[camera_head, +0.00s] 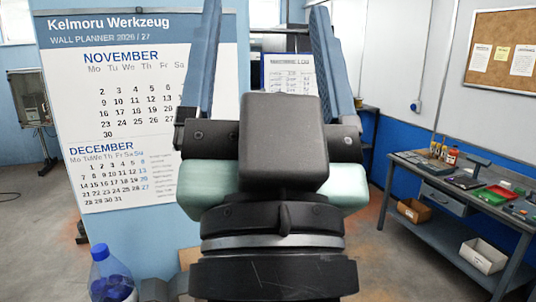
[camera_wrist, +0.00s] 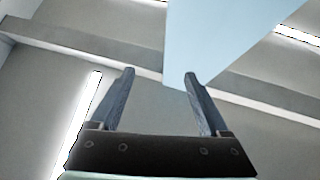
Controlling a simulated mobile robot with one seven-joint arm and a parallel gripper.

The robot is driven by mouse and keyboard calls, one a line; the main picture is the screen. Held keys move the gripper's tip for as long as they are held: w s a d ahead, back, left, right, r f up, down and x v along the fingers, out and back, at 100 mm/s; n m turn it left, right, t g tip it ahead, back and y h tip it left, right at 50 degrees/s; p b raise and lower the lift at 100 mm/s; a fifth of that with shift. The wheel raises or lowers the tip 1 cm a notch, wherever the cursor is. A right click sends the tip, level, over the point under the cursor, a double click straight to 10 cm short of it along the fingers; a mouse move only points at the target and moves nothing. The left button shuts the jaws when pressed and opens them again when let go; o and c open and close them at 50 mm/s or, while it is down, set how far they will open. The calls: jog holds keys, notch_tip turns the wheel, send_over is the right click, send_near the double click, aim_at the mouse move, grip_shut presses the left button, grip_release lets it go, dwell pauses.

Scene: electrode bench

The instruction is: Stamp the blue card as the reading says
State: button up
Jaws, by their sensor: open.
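My gripper (camera_head: 266,8) points up in the middle of the head view, with its two blue-grey fingers wide apart and nothing between them. In the wrist view my gripper (camera_wrist: 160,73) also shows open and empty. I cannot make out a blue card, a stamp or a gauge reading in either view. A white sheet with rows of writing (camera_head: 290,70) shows between the fingers, far behind; its lines are too small to read and its lower part is hidden by my gripper. Small items on the right-hand bench are too small to identify.
A large wall planner (camera_head: 120,110) stands close on the left, with a blue-capped bottle (camera_head: 112,278) below. The wrist view shows ceiling lights (camera_wrist: 82,120).

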jog(key=shift+s+r+n+t, duration=0.3)
jog(key=shift+s+r+n, duration=0.1)
jog(key=shift+s+r, duration=0.3)
